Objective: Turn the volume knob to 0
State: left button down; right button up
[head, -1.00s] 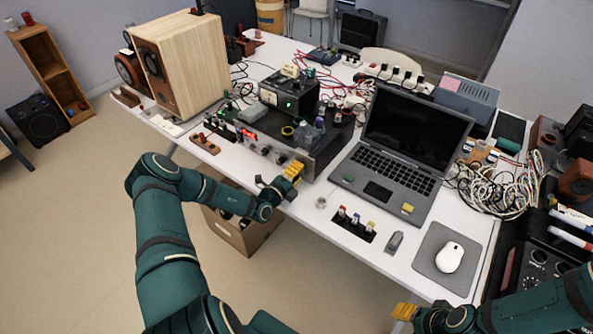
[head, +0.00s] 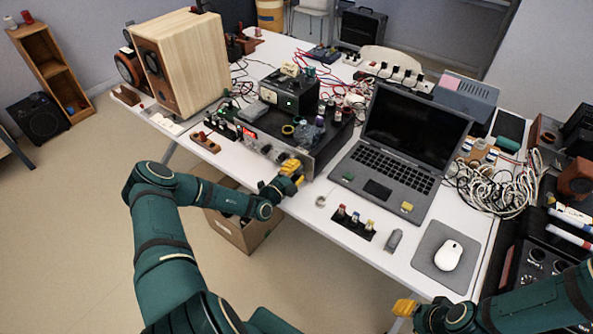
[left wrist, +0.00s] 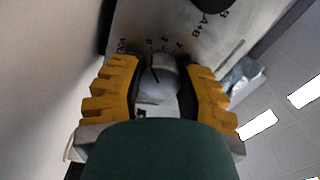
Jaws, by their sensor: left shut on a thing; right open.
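The volume knob (left wrist: 158,82) is a round silver knob with a dark pointer line, on the silver front panel of the amplifier. In the left wrist view, printed numbers and part of a "VOLU" label show around it on the panel (left wrist: 190,30). My left gripper (left wrist: 157,88) has its yellow fingers on both sides of the knob and is shut on it. In the head view, my left gripper (head: 292,168) is at the right end of the amplifier's front (head: 265,148) and hides the knob. My right gripper (head: 403,308) is open and empty at the table's front edge.
The black-topped amplifier (head: 333,133) carries a small device (head: 290,92) and several small items. A laptop (head: 400,150) stands to its right, with a mouse (head: 449,254) further right. A wooden speaker (head: 195,60) stands to the left.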

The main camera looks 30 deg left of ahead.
pick_arm(q)
jog(key=c, duration=0.5)
grip_release()
jog(key=shift+s, duration=0.1)
jog(key=s, duration=0.8)
jog(key=s+a, duration=0.1)
jog(key=s, duration=0.2)
jog(key=shift+s, duration=0.4)
